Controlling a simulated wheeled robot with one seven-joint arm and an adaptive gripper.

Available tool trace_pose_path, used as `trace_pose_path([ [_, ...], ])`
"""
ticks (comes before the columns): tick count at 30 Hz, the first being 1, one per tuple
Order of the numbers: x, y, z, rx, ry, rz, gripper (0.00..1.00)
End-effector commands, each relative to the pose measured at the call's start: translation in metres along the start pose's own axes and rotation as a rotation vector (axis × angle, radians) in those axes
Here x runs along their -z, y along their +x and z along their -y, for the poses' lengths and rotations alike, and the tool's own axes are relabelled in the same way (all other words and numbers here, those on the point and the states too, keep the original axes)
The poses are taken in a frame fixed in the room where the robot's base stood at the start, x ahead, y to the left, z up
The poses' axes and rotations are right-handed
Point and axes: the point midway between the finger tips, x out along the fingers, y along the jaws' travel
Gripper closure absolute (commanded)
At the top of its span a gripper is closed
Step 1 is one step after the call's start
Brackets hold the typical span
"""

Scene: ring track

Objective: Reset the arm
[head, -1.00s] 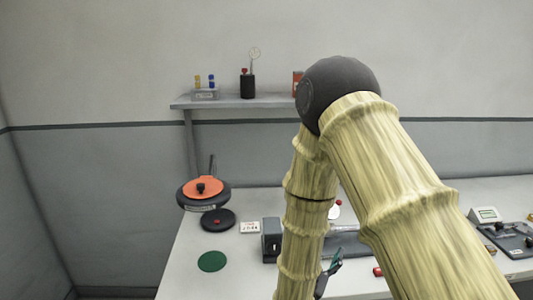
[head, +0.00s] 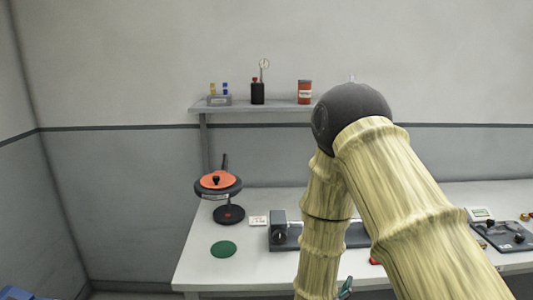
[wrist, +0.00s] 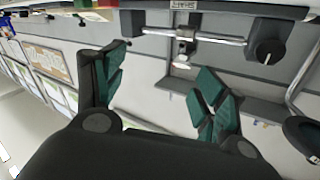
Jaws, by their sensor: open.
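My gripper (wrist: 162,72) is open in the wrist view, with its two teal-padded fingers spread apart and nothing between them. In the head view only a small teal part of it (head: 345,288) shows at the bottom edge, behind my bamboo-textured arm. My arm is bent, with its dark round elbow high in front of the shelf and the forearm hanging down over the front of the table (head: 200,262).
The table holds an orange-topped round stand (head: 217,181), a green disc (head: 223,249), a grey device (head: 284,236) partly behind my arm, and a tray (head: 506,236) at right. A wall shelf (head: 250,106) carries a red can (head: 305,92) and a black holder (head: 257,93).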

Motion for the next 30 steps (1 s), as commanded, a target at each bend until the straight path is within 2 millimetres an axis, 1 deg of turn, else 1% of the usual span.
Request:
trace_pose_path([
  [5, -0.039, -0.006, -0.023, 0.002, -0.047, 0.139, 0.29],
  [8, -0.067, -0.014, -0.039, 0.006, -0.08, 0.237, 0.29],
  [11, -0.101, -0.028, -0.062, 0.009, -0.125, 0.369, 0.29],
  [12, -0.117, -0.036, -0.073, 0.012, -0.147, 0.432, 0.29],
  [14, -0.142, -0.051, -0.091, 0.017, -0.183, 0.535, 0.29],
  [15, -0.158, -0.064, -0.104, 0.02, -0.207, 0.607, 0.29],
  [17, -0.179, -0.083, -0.123, 0.027, -0.244, 0.71, 0.29],
  [18, -0.193, -0.097, -0.136, 0.032, -0.266, 0.778, 0.29],
  [20, -0.21, -0.12, -0.155, 0.04, -0.302, 0.881, 0.29],
  [21, -0.221, -0.137, -0.168, 0.045, -0.325, 0.95, 0.29],
  [23, -0.235, -0.162, -0.187, 0.055, -0.358, 1.051, 0.29],
  [24, -0.242, -0.179, -0.2, 0.062, -0.381, 1.118, 0.29],
  [25, -0.247, -0.193, -0.209, 0.067, -0.397, 1.167, 0.29],
  [27, -0.256, -0.223, -0.23, 0.08, -0.432, 1.278, 0.29],
  [30, -0.262, -0.261, -0.254, 0.098, -0.473, 1.41, 0.29],
])
